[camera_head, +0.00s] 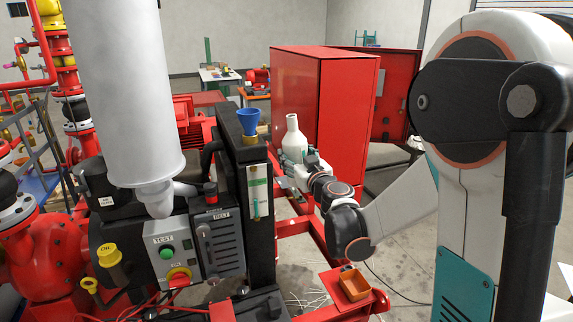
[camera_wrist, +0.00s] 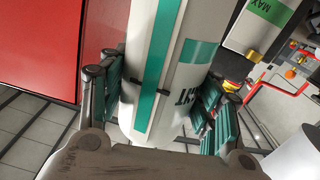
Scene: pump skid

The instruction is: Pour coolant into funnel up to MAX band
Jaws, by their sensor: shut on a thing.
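A white bottle (camera_head: 292,142) with a teal label stands upright in my gripper (camera_head: 305,165), to the right of the funnel. My gripper is shut on its body; in the wrist view the bottle (camera_wrist: 150,75) fills the space between the finger pads. A blue funnel (camera_head: 247,121) sits on a brass neck on top of the black tank (camera_head: 228,143). The bottle's mouth is about level with the funnel in the picture and apart from it. A sight gauge (camera_head: 257,192) with a green-marked plate is on the tank's front. A MAX label (camera_wrist: 268,14) shows in the wrist view. The coolant level is too small to read.
A tall red cabinet (camera_head: 318,100) stands behind the bottle. A large white cylinder (camera_head: 125,90) and a control box (camera_head: 170,255) are left of the tank. Red frame rails run below my arm.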

